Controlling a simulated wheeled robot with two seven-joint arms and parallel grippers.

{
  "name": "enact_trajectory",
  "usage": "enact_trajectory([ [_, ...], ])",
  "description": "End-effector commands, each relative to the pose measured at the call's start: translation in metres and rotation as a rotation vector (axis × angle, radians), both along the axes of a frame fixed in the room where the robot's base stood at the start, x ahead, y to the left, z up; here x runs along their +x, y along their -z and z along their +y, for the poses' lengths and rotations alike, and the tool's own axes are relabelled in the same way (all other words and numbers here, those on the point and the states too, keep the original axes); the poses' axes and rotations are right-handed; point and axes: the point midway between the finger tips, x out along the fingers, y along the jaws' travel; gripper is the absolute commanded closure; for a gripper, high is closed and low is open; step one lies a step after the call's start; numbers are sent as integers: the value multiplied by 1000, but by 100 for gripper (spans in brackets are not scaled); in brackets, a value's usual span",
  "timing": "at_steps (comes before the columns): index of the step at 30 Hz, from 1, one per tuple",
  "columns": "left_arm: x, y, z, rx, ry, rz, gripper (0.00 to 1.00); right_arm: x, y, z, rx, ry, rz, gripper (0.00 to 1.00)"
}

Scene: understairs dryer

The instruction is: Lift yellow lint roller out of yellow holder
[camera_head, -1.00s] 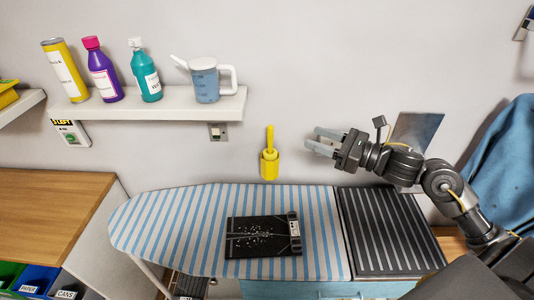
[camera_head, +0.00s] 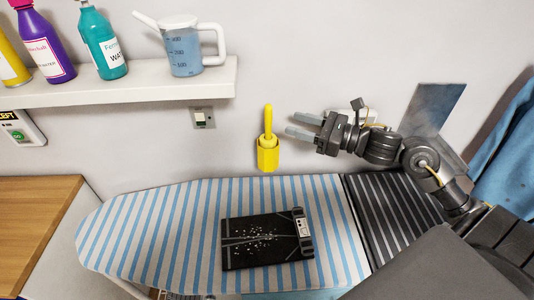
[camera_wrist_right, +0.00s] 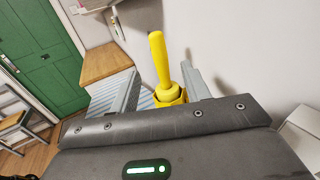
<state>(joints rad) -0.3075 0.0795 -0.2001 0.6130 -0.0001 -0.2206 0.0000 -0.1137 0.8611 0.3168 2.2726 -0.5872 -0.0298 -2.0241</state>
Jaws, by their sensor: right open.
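The yellow lint roller (camera_head: 268,119) stands upright in the yellow holder (camera_head: 268,155), which is against the wall above the ironing board. Its handle sticks up out of the holder. My right gripper (camera_head: 304,126) is open and empty, just to the right of the handle, with its fingers pointing left towards it. In the right wrist view the lint roller's handle (camera_wrist_right: 159,57) shows beyond and between the two open fingers, with part of the holder (camera_wrist_right: 172,97) below it. The lint roller's lower part is hidden in the holder. My left gripper is not in view.
The striped ironing board (camera_head: 170,225) lies below, with a dark speckled item (camera_head: 255,240) on it. A white shelf (camera_head: 130,87) at the upper left carries several bottles and a measuring jug (camera_head: 183,50). A blue cloth (camera_head: 508,150) hangs at the right.

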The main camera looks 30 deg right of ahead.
Motion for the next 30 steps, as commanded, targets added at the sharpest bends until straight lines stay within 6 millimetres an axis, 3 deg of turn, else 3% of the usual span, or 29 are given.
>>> enact_trajectory([
  [1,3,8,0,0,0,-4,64,0,8,0,0,0,0,53],
  [7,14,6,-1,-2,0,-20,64,1,7,1,1,1,0,53],
  [18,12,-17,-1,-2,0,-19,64,39,4,29,5,2,-1,53],
  [26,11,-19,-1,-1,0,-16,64,46,6,35,1,0,1,53],
  [30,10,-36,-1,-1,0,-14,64,59,2,45,7,-1,1,53],
])
